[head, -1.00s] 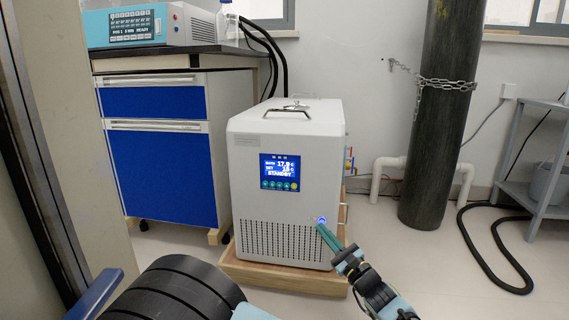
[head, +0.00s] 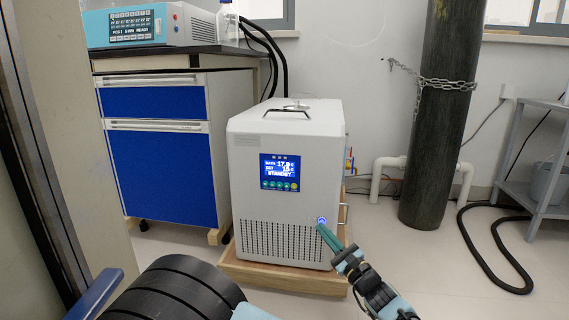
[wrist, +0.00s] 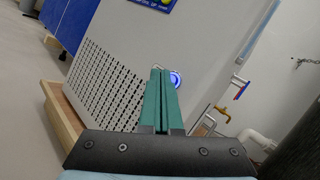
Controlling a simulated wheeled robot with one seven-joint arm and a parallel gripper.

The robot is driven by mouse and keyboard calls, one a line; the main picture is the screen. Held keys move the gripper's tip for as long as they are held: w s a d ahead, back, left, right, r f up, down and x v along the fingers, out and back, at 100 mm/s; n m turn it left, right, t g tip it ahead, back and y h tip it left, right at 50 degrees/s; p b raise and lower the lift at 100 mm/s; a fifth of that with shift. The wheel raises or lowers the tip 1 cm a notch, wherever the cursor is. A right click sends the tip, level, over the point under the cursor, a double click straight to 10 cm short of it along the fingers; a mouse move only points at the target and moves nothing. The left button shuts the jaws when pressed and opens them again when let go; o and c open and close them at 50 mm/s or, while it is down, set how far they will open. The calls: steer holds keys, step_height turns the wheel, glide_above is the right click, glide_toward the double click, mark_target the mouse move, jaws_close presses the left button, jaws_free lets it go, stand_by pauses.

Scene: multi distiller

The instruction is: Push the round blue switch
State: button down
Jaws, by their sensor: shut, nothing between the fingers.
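The round blue switch (head: 322,221) glows on the lower right of the front of a white chiller box (head: 288,140). It also shows in the wrist view (wrist: 176,79), just right of my fingertips and partly hidden by them. My gripper (head: 320,226) has green fingers, shut together with nothing between them. Its tips are right at the switch's lower edge in the head view. I cannot tell whether they touch it. The chiller's screen (head: 280,172) is lit and reads STANDBY.
The chiller stands on a wooden base (head: 285,280). A blue-fronted cabinet (head: 160,170) is to its left. A dark chained cylinder (head: 440,120), white pipes (head: 385,175) and a black hose (head: 500,250) are to the right. The floor between is clear.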

steer(key=shift+w, duration=0.15)
steer(key=shift+w+d, duration=0.1)
steer(key=shift+w, duration=0.15)
steer(key=shift+w, duration=0.2)
stand_by(0.4)
steer(key=shift+s+p, duration=0.1)
steer(key=shift+p, duration=0.3)
steer(key=shift+s+p, duration=0.35)
steer(key=shift+s, duration=0.2)
steer(key=shift+s, duration=0.1)
steer(key=shift+s+a+p, duration=0.2)
steer(key=shift+s+p, duration=0.3)
steer(key=shift+s, duration=0.45)
steer(key=shift+s+a+p, duration=0.25)
steer(key=shift+s+p, duration=0.3)
steer(key=shift+s, duration=0.4)
steer(key=shift+s+a+p, duration=0.2)
steer(key=shift+s+p, duration=0.3)
steer(key=shift+s, duration=0.45)
